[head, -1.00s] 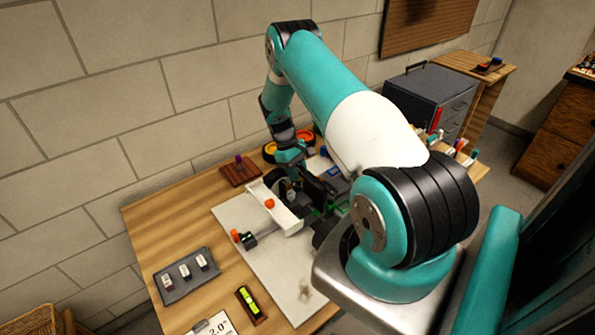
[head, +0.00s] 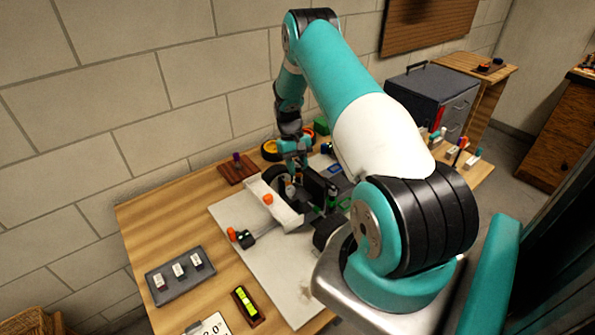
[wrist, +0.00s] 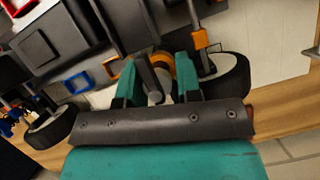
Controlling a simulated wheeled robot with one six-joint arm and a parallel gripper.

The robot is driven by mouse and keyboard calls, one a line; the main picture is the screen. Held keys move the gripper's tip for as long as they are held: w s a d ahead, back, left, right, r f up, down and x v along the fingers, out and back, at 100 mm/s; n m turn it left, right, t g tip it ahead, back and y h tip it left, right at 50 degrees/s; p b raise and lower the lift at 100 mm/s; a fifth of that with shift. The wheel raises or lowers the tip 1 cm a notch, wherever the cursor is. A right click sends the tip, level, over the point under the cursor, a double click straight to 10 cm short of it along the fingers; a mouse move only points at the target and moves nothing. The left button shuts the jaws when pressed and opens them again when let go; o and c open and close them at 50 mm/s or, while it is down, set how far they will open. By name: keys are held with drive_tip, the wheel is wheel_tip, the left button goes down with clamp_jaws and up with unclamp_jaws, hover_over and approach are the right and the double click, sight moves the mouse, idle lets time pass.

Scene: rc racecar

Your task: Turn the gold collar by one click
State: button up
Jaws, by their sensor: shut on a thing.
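The gold collar (wrist: 163,65) shows in the wrist view as an orange-gold ring around a grey part of the car. My gripper (wrist: 157,72) has its two teal fingers on either side of the ring and is shut on it. A dark bar and a grey round end partly cover the ring. In the head view my gripper (head: 297,165) points down over the racecar (head: 318,187), and the collar is too small and hidden to make out there. Another orange collar (wrist: 201,40) sits on a rod to the right in the wrist view, near a black tyre (wrist: 226,75).
The car has a white wing (head: 272,207) and stands on a pale mat (head: 270,255). A grey tray (head: 180,278) and a yellow-green level (head: 246,305) lie nearer. A maroon block (head: 237,170) and yellow wheel (head: 270,150) lie near the wall. A grey cabinet (head: 425,100) stands right.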

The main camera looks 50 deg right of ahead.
drive_tip(key=shift+m, duration=0.4)
drive_tip(key=o, duration=0.9)
drive_tip(key=b+v, duration=0.2)
drive_tip(key=v, duration=0.6)
drive_tip(key=b+v, duration=0.1)
drive_tip(key=v, duration=0.8)
drive_tip(key=shift+d+r+b, duration=0.25)
drive_tip(key=shift+b, duration=0.1)
